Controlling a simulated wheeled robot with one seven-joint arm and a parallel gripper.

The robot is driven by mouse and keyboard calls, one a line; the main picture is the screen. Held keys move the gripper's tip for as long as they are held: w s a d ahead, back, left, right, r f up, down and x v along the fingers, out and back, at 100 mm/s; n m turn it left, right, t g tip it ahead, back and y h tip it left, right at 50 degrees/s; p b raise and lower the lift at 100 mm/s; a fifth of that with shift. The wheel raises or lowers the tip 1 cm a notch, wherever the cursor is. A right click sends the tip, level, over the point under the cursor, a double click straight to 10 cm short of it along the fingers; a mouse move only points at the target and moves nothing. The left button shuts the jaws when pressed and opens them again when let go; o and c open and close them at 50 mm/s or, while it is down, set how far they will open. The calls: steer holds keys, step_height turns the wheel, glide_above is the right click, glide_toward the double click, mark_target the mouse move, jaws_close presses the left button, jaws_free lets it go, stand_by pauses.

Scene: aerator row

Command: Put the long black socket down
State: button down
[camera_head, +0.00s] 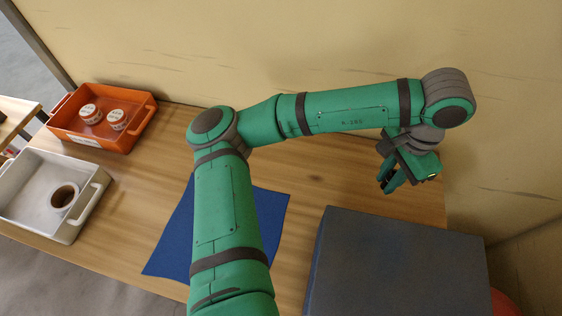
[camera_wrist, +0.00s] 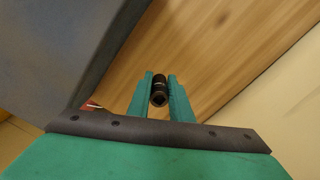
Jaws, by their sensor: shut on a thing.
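The long black socket (camera_wrist: 159,91) shows in the wrist view between my two green fingers, its open end facing the camera. My gripper (camera_wrist: 160,93) is shut on it. In the head view my gripper (camera_head: 388,184) hangs over the right end of the wooden table, behind the dark grey box. The socket cannot be made out in the head view. How far it is above the table I cannot tell.
The wooden table (camera_head: 333,180) is bare around my gripper. A large dark grey box (camera_head: 395,265) stands at the front right. A blue mat (camera_head: 270,215) lies mid-table. A wall runs behind.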

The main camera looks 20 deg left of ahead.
steer(key=shift+d+f, duration=0.1)
steer(key=shift+f, duration=5.15)
steer(key=shift+f, duration=0.1)
steer(key=c, duration=1.8)
jaws_free()
steer(key=shift+w, duration=0.1)
steer(key=shift+o, duration=1.1)
step_height(320, 180, up, 12)
steer(key=shift+r, duration=0.15)
